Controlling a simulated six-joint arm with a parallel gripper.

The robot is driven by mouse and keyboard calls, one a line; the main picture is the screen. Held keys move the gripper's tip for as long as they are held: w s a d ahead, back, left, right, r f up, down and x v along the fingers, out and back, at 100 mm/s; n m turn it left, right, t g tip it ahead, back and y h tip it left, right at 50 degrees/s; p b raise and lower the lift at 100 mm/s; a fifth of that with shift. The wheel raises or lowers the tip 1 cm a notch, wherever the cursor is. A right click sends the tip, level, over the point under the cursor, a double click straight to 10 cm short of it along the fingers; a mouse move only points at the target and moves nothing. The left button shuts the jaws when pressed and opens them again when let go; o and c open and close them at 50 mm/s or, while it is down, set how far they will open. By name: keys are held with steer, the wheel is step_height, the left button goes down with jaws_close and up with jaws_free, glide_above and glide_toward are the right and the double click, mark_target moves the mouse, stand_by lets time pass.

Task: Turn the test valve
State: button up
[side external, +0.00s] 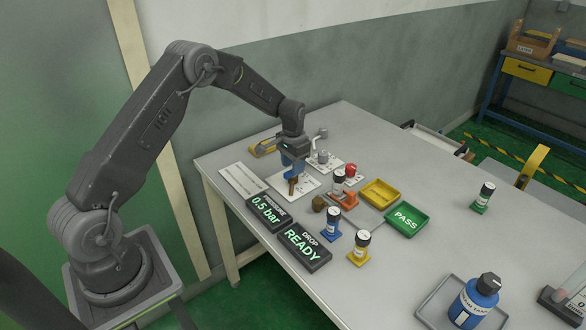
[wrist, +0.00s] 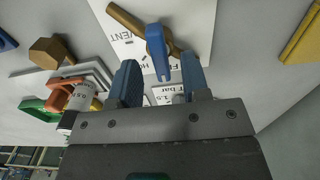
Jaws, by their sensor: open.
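The test valve shows in the wrist view as a brown bar (wrist: 128,21) with a blue lever (wrist: 157,52) on a white plate (wrist: 108,15) printed with "VENT" and other words partly hidden. In the side view the brown part (side external: 292,187) stands on the white plate (side external: 308,187) directly under my gripper. My gripper (side external: 291,172) points down at it. In the wrist view the blue fingers of my gripper (wrist: 159,68) are apart, with the blue lever between them in the picture. Whether the fingers touch the lever cannot be told.
Two displays, "0.5 bar" (side external: 268,213) and "READY" (side external: 305,248), lie in front. A brown knob (side external: 319,204), an orange-based column (side external: 347,198), a blue-based column (side external: 333,222) and a yellow-based column (side external: 360,248) stand close by. Yellow (side external: 380,192) and green (side external: 408,219) trays lie right.

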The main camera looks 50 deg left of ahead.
steer(key=shift+f, duration=0.9)
jaws_close()
